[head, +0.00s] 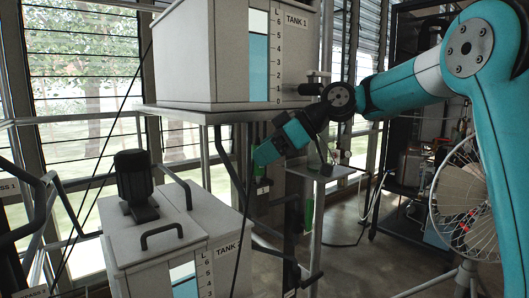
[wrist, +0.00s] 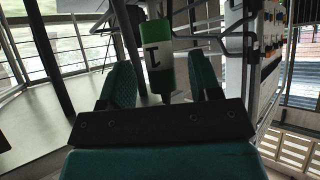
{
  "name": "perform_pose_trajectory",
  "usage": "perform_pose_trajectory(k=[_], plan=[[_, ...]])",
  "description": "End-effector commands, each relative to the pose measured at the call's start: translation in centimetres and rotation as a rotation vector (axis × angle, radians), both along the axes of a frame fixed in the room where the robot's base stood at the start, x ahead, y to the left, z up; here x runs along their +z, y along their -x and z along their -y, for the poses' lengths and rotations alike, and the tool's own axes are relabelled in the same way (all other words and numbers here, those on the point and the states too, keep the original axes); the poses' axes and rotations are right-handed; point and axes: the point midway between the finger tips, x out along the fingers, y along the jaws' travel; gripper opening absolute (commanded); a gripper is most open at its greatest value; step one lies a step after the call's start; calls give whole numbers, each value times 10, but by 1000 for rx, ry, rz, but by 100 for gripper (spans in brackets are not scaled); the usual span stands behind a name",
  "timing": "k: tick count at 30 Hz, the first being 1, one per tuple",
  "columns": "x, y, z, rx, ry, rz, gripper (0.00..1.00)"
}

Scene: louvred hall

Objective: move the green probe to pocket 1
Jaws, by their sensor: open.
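A green probe (wrist: 164,74) with a white band marked with a dark figure like a 1 shows in the wrist view, between the two teal fingers of my gripper (wrist: 162,78). The fingers are apart, with a gap on each side of it; whether they are level with it in depth I cannot tell. In the head view my gripper (head: 262,153) points down and left, just above a small green piece and a label 1 (head: 263,190). Another green piece (head: 308,214) is on a post to the right. I cannot make out a pocket clearly.
A lower tank (head: 150,240) with handles and a dark motor (head: 135,180) is at front left.

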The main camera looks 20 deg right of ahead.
Motion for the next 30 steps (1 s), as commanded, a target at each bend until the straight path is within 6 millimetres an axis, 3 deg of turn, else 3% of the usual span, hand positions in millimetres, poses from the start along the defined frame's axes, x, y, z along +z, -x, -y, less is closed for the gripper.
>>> perform_pose_trajectory(k=[15, 26, 30], plan=[[59, 12, 26, -2, 0, 0, 57], [59, 14, 28, -1, 0, 1, 57], [65, 17, 37, -3, 1, 3, 57]])
